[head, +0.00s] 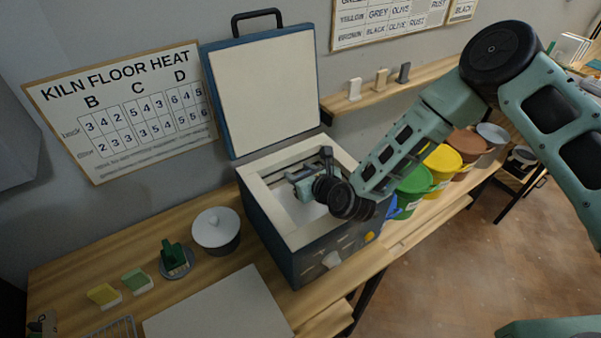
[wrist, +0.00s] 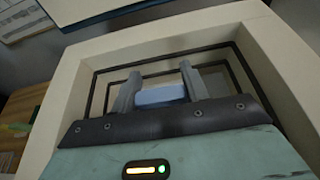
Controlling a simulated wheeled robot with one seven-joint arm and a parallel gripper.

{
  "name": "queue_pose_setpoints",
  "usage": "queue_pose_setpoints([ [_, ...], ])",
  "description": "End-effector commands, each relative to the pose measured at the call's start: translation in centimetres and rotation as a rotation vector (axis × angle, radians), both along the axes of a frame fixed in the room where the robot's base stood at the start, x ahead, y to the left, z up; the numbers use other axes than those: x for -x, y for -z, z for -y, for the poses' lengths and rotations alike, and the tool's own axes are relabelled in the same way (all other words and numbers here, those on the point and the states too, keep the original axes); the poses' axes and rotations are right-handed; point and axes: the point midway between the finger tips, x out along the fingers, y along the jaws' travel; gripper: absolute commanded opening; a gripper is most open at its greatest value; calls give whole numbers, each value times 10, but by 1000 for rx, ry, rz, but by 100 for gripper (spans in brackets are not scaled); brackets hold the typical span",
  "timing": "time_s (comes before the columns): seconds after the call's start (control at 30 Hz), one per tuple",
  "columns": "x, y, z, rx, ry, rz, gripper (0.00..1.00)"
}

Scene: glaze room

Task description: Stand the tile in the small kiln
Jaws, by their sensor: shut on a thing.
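The small kiln (head: 258,205) is a dark blue box with a cream rim, and its lid (head: 265,93) stands open behind it. My gripper (head: 300,178) reaches into the kiln's open top from the right. In the wrist view its two grey fingers (wrist: 160,82) are shut on the pale blue tile (wrist: 162,96), which sits between them. The cream kiln rim (wrist: 262,45) surrounds the gripper there, with dark lines on the inner walls. The tile's lower part and whether it touches the kiln floor are hidden.
A pale board (head: 220,308) lies in front. Coloured buckets (head: 441,162) line the right. A heat chart (head: 128,108) hangs behind.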

Motion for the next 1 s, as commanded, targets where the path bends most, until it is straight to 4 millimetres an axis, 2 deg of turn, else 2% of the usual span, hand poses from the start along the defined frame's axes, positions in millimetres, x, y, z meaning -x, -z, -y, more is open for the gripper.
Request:
queue_pose_setpoints([
  [0.37,0,7,0,0,0,0,20],
  [0.4,0,7,0,1,0,-1,48],
  [0.47,0,8,0,1,0,-1,65],
  [0.5,0,8,0,1,0,-2,67],
  [0.83,1,6,0,1,-1,-3,67],
  [1.0,1,-9,-1,2,-3,-1,67],
])
